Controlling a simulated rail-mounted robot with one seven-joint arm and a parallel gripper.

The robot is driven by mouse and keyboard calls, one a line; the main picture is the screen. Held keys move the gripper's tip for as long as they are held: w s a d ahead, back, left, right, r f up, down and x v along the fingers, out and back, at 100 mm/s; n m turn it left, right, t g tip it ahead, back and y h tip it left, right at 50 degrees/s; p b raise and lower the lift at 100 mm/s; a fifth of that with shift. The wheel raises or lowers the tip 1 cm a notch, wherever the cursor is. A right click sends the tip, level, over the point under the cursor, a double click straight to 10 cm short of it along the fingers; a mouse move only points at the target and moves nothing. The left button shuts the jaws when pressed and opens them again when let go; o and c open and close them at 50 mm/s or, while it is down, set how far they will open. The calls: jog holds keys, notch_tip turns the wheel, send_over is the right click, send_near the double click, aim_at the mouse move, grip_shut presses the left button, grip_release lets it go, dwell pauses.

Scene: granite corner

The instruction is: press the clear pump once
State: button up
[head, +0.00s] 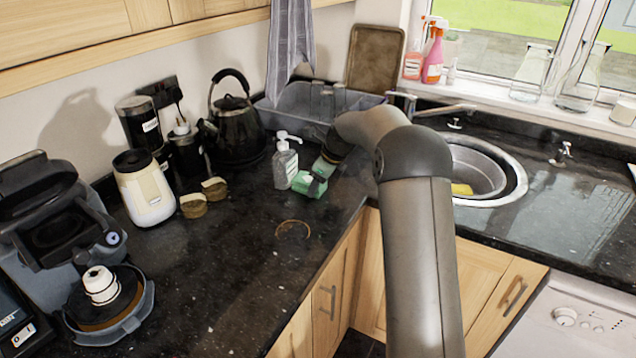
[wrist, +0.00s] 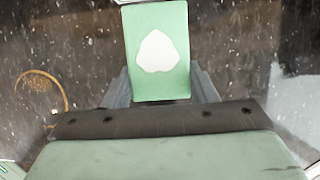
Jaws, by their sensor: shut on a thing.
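The clear pump bottle (head: 285,164) stands upright on the dark counter, with a white pump head (head: 284,137) on top. My gripper (head: 316,180) is just to its right, low over the counter. It is shut on a green box (head: 304,185). In the wrist view the green box (wrist: 160,82), with a white shape on its face, sits between the grey fingers of my gripper (wrist: 160,98). I cannot tell whether the box rests on the counter or touches the bottle. The pump head is clear of my gripper.
A black kettle (head: 236,130) and a grey basin (head: 335,100) stand behind. Two small brown pots (head: 194,204) and a cream appliance (head: 145,190) are on the left. A sink (head: 470,165) is to the right. The counter is mostly bare in front, around a brown ring mark (head: 293,229).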

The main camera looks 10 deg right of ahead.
aim_at(334, 197)
jog(key=shift+s+d+b, duration=0.2)
jog(key=shift+s+d, duration=0.85)
jog(key=shift+d, duration=0.2)
jog(key=shift+s+d+b, duration=0.2)
jog(key=shift+s+d, duration=0.85)
jog(key=shift+d, duration=0.15)
jog(key=o, duration=1)
jog(key=shift+o, duration=0.2)
jog(key=shift+r, duration=0.15)
jog(key=v, duration=1.7)
jog(key=shift+s, duration=0.15)
